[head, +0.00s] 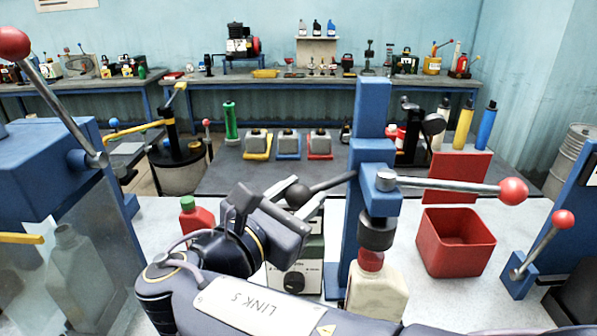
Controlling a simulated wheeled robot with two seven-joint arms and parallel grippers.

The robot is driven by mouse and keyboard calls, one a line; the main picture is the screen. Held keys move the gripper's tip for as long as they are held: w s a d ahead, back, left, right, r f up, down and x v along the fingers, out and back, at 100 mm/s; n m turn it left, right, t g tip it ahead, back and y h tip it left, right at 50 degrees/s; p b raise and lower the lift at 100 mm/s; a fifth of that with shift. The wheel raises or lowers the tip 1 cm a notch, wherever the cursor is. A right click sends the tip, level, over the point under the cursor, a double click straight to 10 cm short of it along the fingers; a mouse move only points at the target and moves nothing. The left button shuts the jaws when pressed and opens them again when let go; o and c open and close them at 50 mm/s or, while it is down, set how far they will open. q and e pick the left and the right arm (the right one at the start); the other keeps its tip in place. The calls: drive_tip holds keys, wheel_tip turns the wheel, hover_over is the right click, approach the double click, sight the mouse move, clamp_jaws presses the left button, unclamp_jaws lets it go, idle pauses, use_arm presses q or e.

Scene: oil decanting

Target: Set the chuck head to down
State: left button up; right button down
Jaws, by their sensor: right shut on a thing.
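The blue capping press (373,110) stands right of centre. Its dark chuck head (376,233) is directly above the red cap (371,261) of a cream bottle (377,292). The chuck's lower edge meets the cap in the picture; I cannot tell if they press together. My left gripper is out of view.
A red open bin (456,243) stands right of the press. A red bottle with a green cap (196,215) and a grey control box (296,262) are near my right arm. Another blue machine (45,170) with a red-ball lever stands at left. Benches line the back wall.

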wheel_tip(320, 180, down, 4)
drive_tip(key=shift+f, duration=0.1)
drive_tip(key=c, duration=1)
unclamp_jaws()
drive_tip(key=shift+s, duration=0.1)
drive_tip(key=v, duration=0.7)
drive_tip(key=shift+s+a+b, duration=0.25)
drive_tip(key=shift+b, duration=0.15)
